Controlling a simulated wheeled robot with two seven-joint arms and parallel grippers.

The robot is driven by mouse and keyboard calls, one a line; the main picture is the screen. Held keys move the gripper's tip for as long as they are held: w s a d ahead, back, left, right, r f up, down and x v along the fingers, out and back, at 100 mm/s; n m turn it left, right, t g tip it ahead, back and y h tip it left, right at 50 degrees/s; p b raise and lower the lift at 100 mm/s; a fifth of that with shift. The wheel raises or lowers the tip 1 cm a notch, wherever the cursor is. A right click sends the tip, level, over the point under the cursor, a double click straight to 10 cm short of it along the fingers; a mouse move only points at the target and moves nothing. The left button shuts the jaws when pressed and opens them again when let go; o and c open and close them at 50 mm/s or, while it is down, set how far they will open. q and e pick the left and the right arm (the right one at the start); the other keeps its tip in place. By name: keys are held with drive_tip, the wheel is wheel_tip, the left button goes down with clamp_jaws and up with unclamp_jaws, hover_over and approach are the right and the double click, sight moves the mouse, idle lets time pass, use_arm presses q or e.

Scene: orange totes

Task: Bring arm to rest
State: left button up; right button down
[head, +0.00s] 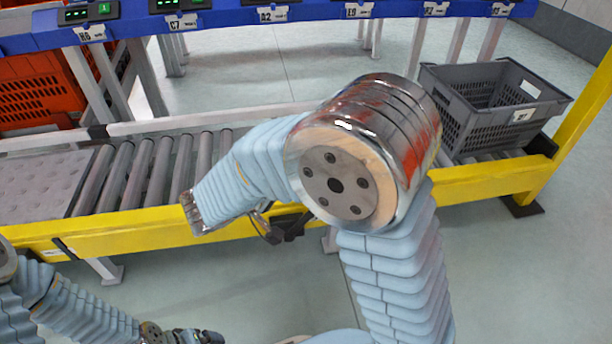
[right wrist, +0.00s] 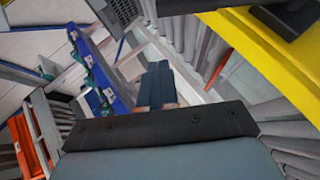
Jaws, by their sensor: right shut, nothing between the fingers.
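My right arm fills the middle of the head view, with its bent elbow raised in front of the conveyor. My right gripper (right wrist: 157,88) shows in the right wrist view with its dark fingers together and nothing between them. In the head view it is mostly hidden by the arm; only dark parts show near the yellow rail. My left arm is low at the bottom left of the head view. Its gripper end (head: 190,336) is at the bottom edge, partly cut off, and its fingers cannot be made out.
A roller conveyor with a yellow rail (head: 120,229) crosses behind my arms. A grey crate (head: 458,118) stands on it at the right. An orange tote (head: 40,92) is at the far left. A blue shelf beam (head: 230,16) with labels runs above. Open floor lies in front.

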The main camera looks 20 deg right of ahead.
drive_tip(key=shift+v, duration=0.85)
drive_tip(key=s+a+f+m+g+y+p, duration=0.1)
drive_tip(key=s+f+y+p, duration=0.3)
drive_tip(key=f, duration=0.9)
drive_tip(key=s+a+f+m+g+y+p, duration=0.2)
drive_tip(key=s+a+f+g+y+p, duration=0.1)
drive_tip(key=s+f+y, duration=0.6)
drive_tip(key=shift+s+a+f+g+y+p, duration=0.3)
drive_tip(key=shift+a+f+y+p, duration=0.35)
drive_tip(key=shift+f+y, duration=1.3)
drive_tip(key=shift+d+f+h, duration=0.15)
drive_tip(key=shift+f+h, duration=0.3)
